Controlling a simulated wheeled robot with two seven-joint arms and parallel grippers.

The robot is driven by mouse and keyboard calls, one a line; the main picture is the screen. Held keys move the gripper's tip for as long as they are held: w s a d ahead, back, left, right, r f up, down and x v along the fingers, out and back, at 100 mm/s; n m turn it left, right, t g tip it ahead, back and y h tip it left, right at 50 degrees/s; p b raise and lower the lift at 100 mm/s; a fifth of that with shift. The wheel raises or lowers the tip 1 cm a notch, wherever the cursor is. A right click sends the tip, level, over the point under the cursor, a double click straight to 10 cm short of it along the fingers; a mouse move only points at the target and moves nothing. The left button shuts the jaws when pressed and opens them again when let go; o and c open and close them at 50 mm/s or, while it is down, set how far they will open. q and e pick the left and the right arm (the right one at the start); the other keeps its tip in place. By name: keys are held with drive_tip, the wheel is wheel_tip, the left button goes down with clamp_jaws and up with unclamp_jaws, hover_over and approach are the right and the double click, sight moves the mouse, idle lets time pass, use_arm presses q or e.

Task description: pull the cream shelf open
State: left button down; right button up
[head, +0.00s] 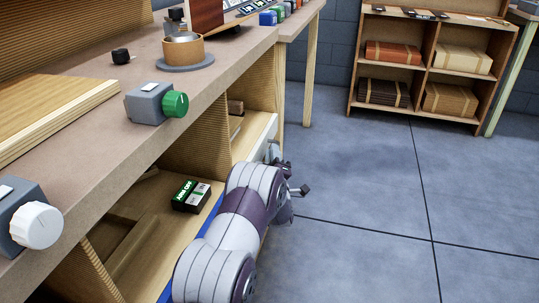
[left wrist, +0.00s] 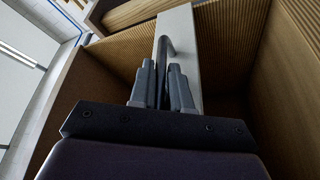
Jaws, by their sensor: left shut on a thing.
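The cream shelf (head: 257,134) shows in the head view as a pale front panel under the workbench, partly hidden by my left arm. In the left wrist view its cream panel (left wrist: 178,27) runs away between ribbed wooden walls. A dark bar handle (left wrist: 162,50) stands on that panel. My left gripper (head: 273,152) is at the panel in the head view. In the left wrist view its fingers (left wrist: 163,82) are shut on the handle. How far the shelf is out is hard to tell. My right gripper is out of view.
A green and black box (head: 191,195) lies in the lower bay beside my left arm. The bench top (head: 75,98) carries a grey block with a green knob (head: 174,104) and one with a white knob (head: 36,225). The floor (head: 370,190) to the right is clear, before a shelf rack (head: 432,70).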

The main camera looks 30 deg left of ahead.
use_arm(q)
drive_tip(key=w+d+b, duration=0.1)
drive_tip(key=w+d, duration=0.2)
drive_tip(key=d, duration=1)
drive_tip(key=w+d+b, duration=0.2)
drive_tip(key=w+d, duration=0.1)
drive_tip(key=d, duration=1.1)
drive_tip(key=shift+w+d, duration=0.25)
drive_tip(key=shift+d, duration=0.05)
drive_tip(key=shift+f, duration=0.1)
drive_tip(key=c, duration=1.4)
unclamp_jaws()
drive_tip(key=shift+c, duration=0.2)
drive_tip(key=p+v, duration=0.5)
drive_tip(key=v, duration=0.7)
drive_tip(key=shift+s, duration=0.35)
drive_tip(key=shift+d, duration=0.1)
